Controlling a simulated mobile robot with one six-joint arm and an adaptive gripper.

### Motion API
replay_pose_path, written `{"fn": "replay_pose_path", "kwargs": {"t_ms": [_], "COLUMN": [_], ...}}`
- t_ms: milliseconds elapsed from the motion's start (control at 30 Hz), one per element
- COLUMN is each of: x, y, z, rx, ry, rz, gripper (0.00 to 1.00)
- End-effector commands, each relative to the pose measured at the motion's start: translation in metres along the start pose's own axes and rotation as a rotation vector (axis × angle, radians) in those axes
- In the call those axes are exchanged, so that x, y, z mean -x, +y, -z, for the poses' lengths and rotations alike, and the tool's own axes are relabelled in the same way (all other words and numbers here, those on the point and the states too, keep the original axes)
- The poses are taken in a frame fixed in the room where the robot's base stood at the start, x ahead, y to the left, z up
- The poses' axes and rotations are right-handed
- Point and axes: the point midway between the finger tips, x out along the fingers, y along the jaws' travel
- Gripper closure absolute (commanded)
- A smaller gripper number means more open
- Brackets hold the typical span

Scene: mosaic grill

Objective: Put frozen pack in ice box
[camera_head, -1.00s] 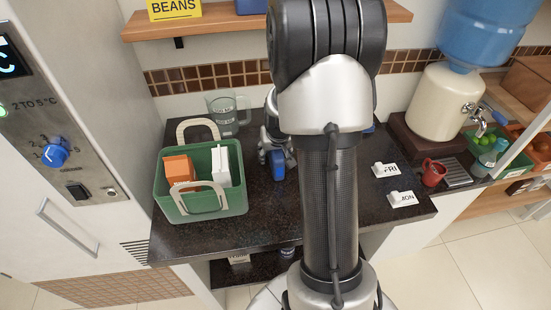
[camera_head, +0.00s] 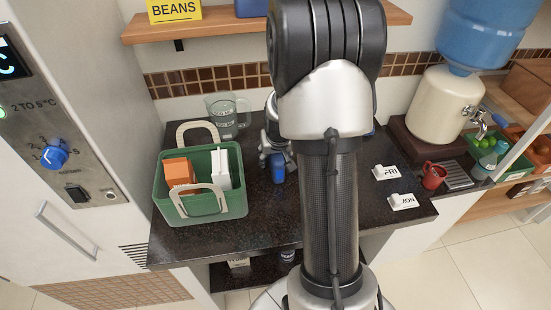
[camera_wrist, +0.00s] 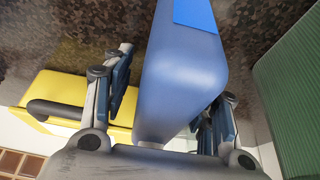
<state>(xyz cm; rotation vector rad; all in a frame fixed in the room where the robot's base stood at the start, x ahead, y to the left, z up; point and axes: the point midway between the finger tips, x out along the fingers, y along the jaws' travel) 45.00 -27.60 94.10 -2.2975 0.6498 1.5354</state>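The frozen pack, a blue block, stands between the two fingers of my gripper (camera_wrist: 170,100) in the wrist view, where I see the blue pack (camera_wrist: 185,75) large and close. It covers part of the right finger; a narrow gap shows beside the left one. In the head view the blue pack (camera_head: 277,168) hangs under my gripper, just right of the green box. The open green box (camera_head: 168,208), possibly the ice box, has two pale handles and holds an orange block (camera_head: 179,173) and a white carton (camera_head: 222,168). Its green ribbed wall (camera_wrist: 290,90) shows at the wrist view's right edge.
A yellow object with a dark handle (camera_wrist: 60,105) lies left in the wrist view. A glass jug (camera_head: 226,115) stands behind the green box. White FRI (camera_head: 386,172) and MON (camera_head: 403,201) labels lie right of my arm, near a red mug (camera_head: 433,174).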

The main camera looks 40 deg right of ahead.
Motion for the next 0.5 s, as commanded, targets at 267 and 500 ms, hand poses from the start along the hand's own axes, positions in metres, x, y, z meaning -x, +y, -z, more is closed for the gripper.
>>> {"fn": "replay_pose_path", "kwargs": {"t_ms": [267,500], "x": [0.0,0.0], "y": [0.0,0.0], "z": [0.0001,0.0], "rx": [0.0,0.0], "ry": [0.0,0.0], "rz": [0.0,0.0], "gripper": [0.67,0.83]}}
